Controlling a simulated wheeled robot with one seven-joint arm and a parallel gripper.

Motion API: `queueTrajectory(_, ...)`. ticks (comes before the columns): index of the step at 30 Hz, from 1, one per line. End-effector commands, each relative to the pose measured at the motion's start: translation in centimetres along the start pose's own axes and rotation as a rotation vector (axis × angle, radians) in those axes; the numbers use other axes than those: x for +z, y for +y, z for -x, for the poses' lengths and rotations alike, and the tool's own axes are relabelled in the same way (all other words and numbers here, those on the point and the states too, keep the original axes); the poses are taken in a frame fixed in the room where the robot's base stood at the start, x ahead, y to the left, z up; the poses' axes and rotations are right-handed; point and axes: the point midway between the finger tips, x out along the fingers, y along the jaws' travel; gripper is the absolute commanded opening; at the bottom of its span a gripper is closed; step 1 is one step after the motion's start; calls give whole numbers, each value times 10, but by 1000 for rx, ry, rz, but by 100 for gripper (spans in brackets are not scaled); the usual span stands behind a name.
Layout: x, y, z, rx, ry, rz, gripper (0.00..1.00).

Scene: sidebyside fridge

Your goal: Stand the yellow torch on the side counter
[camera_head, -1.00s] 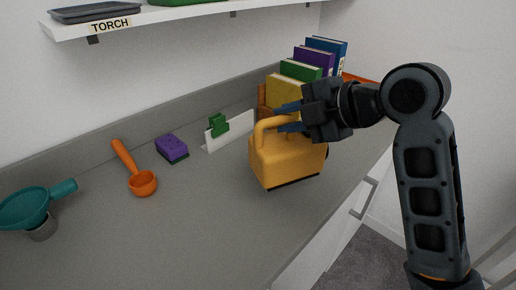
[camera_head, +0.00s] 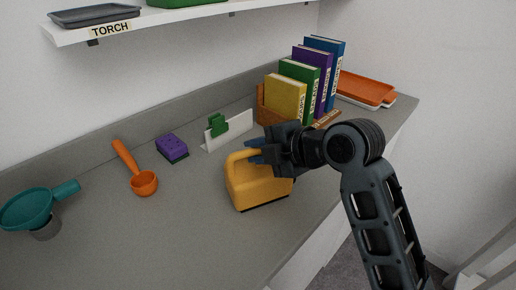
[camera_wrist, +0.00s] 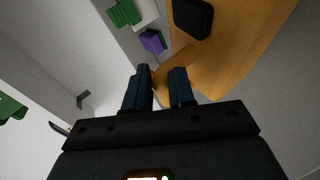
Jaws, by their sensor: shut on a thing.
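The yellow torch (camera_head: 258,187) is a boxy lantern with a loop handle on top. It is upright over the grey side counter (camera_head: 150,235), low and close to the surface; I cannot tell whether its dark base touches. My gripper (camera_head: 254,152) is shut on the torch's handle from the right. In the wrist view the blue fingertips (camera_wrist: 160,76) close around the yellow handle, and the torch body (camera_wrist: 235,45) with a black part fills the upper right. The gripper hides part of the handle and the torch's right side.
An orange scoop (camera_head: 144,185), purple sponge (camera_head: 172,147), green clip on a white card holder (camera_head: 217,125) and teal funnel (camera_head: 25,208) lie to the left. Labelled books (camera_head: 285,98) and orange trays (camera_head: 365,89) stand behind. A shelf labelled TORCH (camera_head: 110,29) hangs above. The front counter is clear.

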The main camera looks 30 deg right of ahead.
Motion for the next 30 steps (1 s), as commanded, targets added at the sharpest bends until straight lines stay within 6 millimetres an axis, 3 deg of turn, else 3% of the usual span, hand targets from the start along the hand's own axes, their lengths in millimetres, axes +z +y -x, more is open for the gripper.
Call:
queueTrajectory(5, 0, -2, -1, 2, 1, 1, 0)
queueTrajectory(6, 0, -2, -2, 0, 1, 1, 25)
queueTrajectory(14, 0, -1, -1, 0, 1, 0, 50)
queueTrajectory(25, 0, 1, 3, 1, 0, -1, 50)
queueTrajectory(30, 0, 0, 30, 4, 0, 0, 50)
